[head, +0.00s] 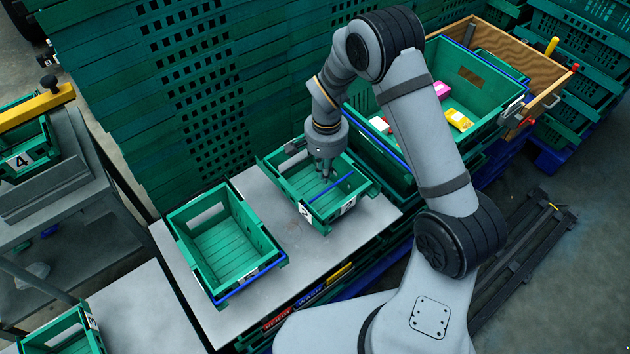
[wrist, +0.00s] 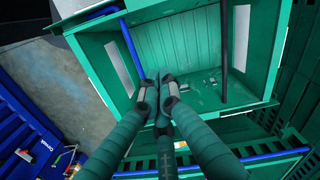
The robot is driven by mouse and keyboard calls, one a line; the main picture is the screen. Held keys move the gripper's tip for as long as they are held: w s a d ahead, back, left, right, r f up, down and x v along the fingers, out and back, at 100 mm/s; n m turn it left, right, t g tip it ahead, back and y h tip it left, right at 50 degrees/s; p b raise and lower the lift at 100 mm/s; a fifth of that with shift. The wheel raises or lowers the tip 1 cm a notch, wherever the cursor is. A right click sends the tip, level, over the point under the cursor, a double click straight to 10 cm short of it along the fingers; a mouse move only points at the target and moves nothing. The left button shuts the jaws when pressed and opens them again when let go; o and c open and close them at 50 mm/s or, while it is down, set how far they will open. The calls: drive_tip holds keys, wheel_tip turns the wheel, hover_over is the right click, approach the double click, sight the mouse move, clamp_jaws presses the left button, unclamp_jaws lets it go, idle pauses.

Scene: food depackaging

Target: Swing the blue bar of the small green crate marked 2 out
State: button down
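My gripper (head: 325,174) points down into this crate, close beside the bar. In the wrist view the three fingertips of my gripper (wrist: 158,90) are drawn together above the crate, with a blue bar (wrist: 130,46) running down to the left fingertip. Whether the fingers touch the bar is unclear. A second, darker bar (wrist: 223,40) spans the crate to the right.
Another small green crate (head: 190,213), empty, stands left on the table (head: 185,312), its blue bar (head: 247,281) along the front. A large green crate (head: 493,70) holding packages stands behind right. Stacked green crates (head: 130,60) wall off the back. Bare table lies in front.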

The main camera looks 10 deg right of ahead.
drive_tip(key=shift+f+b, duration=1.3)
drive_tip(key=shift+f, duration=0.05)
drive_tip(key=shift+s+d, duration=0.15)
drive_tip(key=shift+s, duration=0.1)
drive_tip(key=shift+r, duration=0.15)
drive_tip(key=shift+s+d+r, duration=0.2)
drive_tip(key=shift+s+r, duration=0.2)
drive_tip(key=shift+r, duration=0.2)
idle(0.3)
